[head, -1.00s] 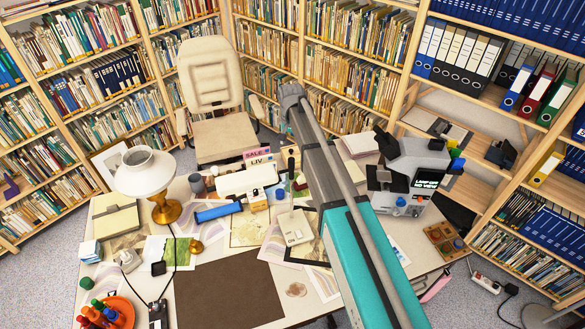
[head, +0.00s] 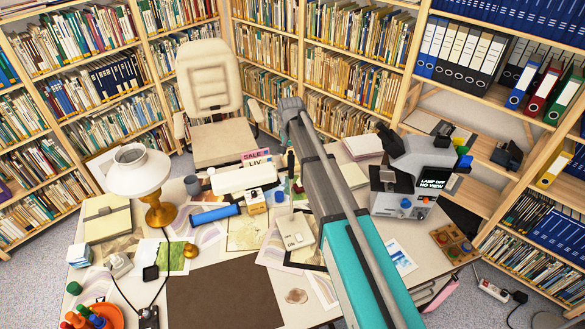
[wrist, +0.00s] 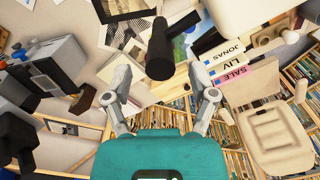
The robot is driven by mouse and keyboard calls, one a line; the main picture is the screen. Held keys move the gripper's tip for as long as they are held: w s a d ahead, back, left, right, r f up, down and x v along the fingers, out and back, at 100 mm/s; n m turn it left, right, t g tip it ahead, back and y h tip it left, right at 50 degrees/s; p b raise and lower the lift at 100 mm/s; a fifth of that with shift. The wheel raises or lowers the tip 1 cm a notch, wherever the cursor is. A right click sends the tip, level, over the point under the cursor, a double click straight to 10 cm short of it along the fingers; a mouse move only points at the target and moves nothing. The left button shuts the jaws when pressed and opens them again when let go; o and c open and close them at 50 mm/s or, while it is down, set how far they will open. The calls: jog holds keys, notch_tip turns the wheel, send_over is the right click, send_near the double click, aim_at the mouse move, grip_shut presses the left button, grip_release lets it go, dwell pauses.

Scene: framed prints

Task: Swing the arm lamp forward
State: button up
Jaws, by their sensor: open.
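A white-shaded table lamp with a brass base (head: 138,172) stands at the left of the desk in the head view. I cannot tell whether it is the arm lamp; no clearly jointed lamp arm shows. My gripper (head: 291,106) is above the back of the desk, well right of this lamp. In the wrist view my gripper (wrist: 165,85) is open and empty. A black cylinder (wrist: 160,52) shows between and beyond its fingers, apart from them. A long white rounded body (head: 236,180) lies left of my arm. My arm hides part of the desk.
A microscope (head: 410,180) with a "LAMP OFF NO VIEW" display stands right of my arm. A beige chair (head: 213,100) is behind the desk. Bookshelves close in the back and sides. A brown desk mat (head: 225,292) is bare at the front.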

aim_at(292, 165)
jog(key=shift+f+b, duration=1.9)
jog(key=shift+f, duration=0.35)
jog(key=c, duration=0.9)
grip_shut()
jog(key=shift+s, duration=0.1)
jog(key=shift+d, duration=0.15)
